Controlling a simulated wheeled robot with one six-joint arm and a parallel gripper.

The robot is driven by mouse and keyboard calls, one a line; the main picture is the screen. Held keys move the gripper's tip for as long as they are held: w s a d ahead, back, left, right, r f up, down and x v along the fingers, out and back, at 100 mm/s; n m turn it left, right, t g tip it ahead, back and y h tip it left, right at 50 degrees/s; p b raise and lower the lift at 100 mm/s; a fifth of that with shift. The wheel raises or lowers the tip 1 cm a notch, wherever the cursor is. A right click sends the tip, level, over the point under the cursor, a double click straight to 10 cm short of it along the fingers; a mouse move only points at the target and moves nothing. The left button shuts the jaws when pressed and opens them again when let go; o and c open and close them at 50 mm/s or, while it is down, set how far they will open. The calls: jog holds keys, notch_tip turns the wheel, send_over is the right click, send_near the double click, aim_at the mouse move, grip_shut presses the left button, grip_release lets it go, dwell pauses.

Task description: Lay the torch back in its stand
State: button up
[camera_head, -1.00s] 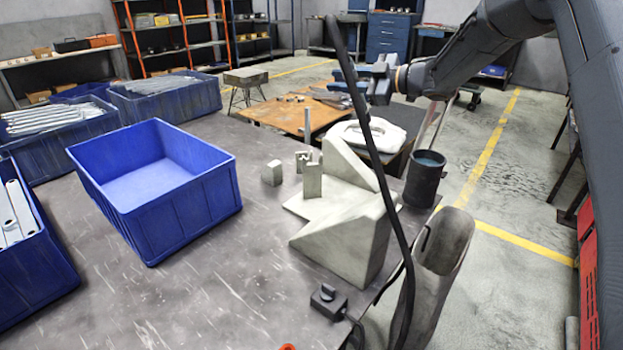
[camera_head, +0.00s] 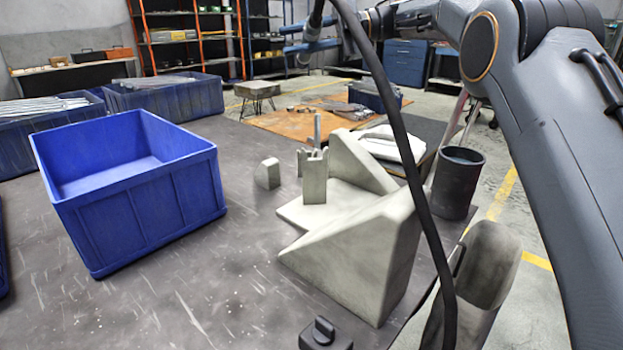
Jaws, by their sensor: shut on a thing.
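My gripper (camera_head: 318,45) is at the top of the picture, above and behind the bench, with its two blue-grey fingers pointing left. It is shut on the torch (camera_head: 316,18), a dark, roughly upright piece partly cut off by the top edge. A black cable hangs in front of the arm and runs down to the right. The stand appears to be the grey notched upright (camera_head: 315,178) on the bench, with a thin post rising behind it. The notch looks empty. The torch is apart from the stand, and its lower tip is hard to make out.
A grey wedge-sided bracket (camera_head: 360,255) stands right beside the stand. An empty blue crate (camera_head: 145,210) is at left, and a small grey block (camera_head: 267,173) lies between.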

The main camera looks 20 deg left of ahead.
jog(key=shift+r, duration=0.1)
notch_tip(320, 180, down, 28)
jog(key=shift+r+b, duration=0.1)
jog(key=shift+b, duration=0.25)
dwell(0.5)
jog(key=o, duration=1.1)
